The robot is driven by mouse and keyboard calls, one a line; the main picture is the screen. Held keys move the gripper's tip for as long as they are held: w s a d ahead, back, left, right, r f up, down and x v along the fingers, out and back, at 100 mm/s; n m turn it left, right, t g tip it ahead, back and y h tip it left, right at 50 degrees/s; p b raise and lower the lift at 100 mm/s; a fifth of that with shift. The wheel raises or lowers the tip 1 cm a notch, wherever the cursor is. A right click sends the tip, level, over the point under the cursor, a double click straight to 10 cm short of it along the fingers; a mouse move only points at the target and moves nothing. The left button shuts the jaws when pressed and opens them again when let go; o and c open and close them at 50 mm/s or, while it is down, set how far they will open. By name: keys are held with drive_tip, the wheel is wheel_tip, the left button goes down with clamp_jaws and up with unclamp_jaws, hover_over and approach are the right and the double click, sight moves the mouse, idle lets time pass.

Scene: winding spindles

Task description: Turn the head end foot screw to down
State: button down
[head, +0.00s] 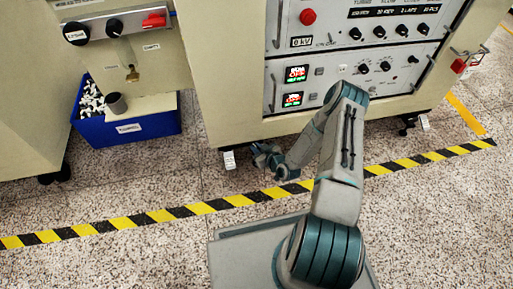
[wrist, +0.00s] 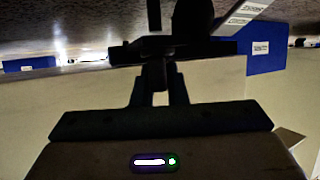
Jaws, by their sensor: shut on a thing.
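My gripper (head: 262,154) is low at the bottom left corner of the cream cabinet, beside a small white labelled plate. In the wrist view my gripper (wrist: 158,74) is shut on a dark part of the foot screw (wrist: 180,48), which shows as a dark crossbar at the fingertips. In the head view the screw is hidden behind my gripper and wrist. Whether the foot touches the floor cannot be told.
A blue bin (head: 128,127) with white pieces stands left of the cabinet. A black and yellow floor stripe (head: 205,207) runs under my arm. A dark caster (wrist: 193,16) and a white label (wrist: 247,12) are close to the screw. Another caster (head: 405,126) is at the right.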

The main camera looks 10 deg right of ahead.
drive_tip(key=m+h+p, duration=0.4)
drive_tip(key=m+h, duration=0.2)
drive_tip(key=h, duration=0.1)
drive_tip(key=shift+a+r+t, duration=0.1)
drive_tip(key=shift+t, duration=0.3)
drive_tip(key=m+g+h+p, duration=0.1)
drive_tip(key=m+h, duration=0.2)
drive_tip(key=m+g+h+p, duration=0.1)
drive_tip(key=m+h, duration=0.1)
drive_tip(key=h, duration=0.1)
drive_tip(key=shift+m, duration=0.4)
drive_tip(key=m+g+h, duration=0.3)
drive_tip(key=m+h, duration=0.1)
drive_tip(key=shift+m+g, duration=0.3)
drive_tip(key=shift+g, duration=0.1)
drive_tip(key=shift+m+g+h+b, duration=0.7)
drive_tip(key=shift+m+g+b, duration=0.25)
drive_tip(key=shift+m+g, duration=0.8)
drive_tip(key=shift+g, duration=0.25)
drive_tip(key=c, duration=1.4)
unclamp_jaws()
drive_tip(key=shift+c, duration=0.2)
